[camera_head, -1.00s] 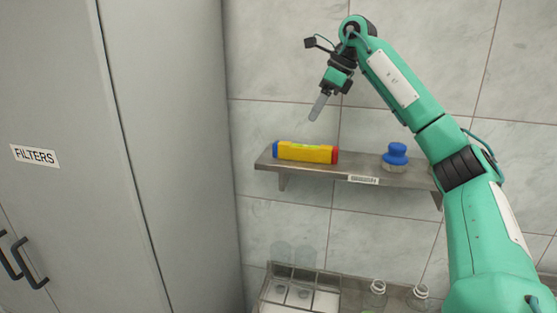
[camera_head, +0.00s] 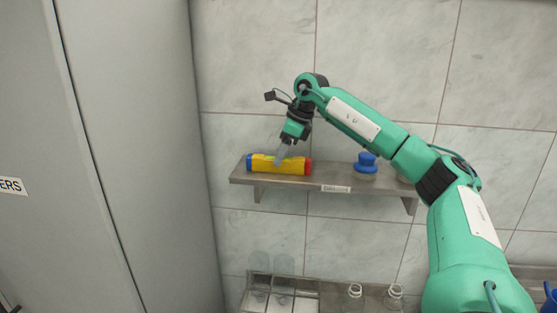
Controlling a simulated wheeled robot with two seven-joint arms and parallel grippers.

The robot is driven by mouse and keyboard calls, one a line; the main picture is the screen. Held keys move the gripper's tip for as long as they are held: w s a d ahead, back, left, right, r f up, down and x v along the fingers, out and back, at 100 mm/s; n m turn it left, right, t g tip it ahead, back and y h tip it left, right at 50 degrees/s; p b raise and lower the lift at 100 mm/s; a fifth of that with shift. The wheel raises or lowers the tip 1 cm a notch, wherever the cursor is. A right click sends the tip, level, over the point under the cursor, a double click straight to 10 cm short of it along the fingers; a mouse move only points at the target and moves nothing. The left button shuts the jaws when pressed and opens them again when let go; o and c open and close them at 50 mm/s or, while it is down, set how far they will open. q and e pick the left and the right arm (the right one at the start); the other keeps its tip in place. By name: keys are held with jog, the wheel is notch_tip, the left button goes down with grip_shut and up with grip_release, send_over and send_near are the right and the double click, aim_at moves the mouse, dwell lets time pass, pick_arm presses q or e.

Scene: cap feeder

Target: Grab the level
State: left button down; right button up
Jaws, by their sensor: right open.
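The level (camera_head: 262,164) is a yellow bar with a blue end and a red end. It lies lengthwise on the left part of the wall shelf (camera_head: 325,181). My right gripper (camera_head: 280,158) points down at the middle of the level, and its fingers cover a small part of it. The gripper is open, with its fingers seen nearly edge-on. I cannot tell whether the fingers touch the level or straddle it. My left gripper is out of view.
A blue-topped object (camera_head: 366,162) stands on the shelf, right of the level. A tall grey cabinet (camera_head: 130,150) fills the left side. Below are a rack (camera_head: 282,295) and clear bottles (camera_head: 354,297).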

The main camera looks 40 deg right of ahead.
jog(key=shift+p+x, duration=0.3)
jog(key=shift+x, duration=1.05)
jog(key=shift+r, duration=0.1)
jog(key=c, duration=1.1)
jog(key=shift+c, duration=0.2)
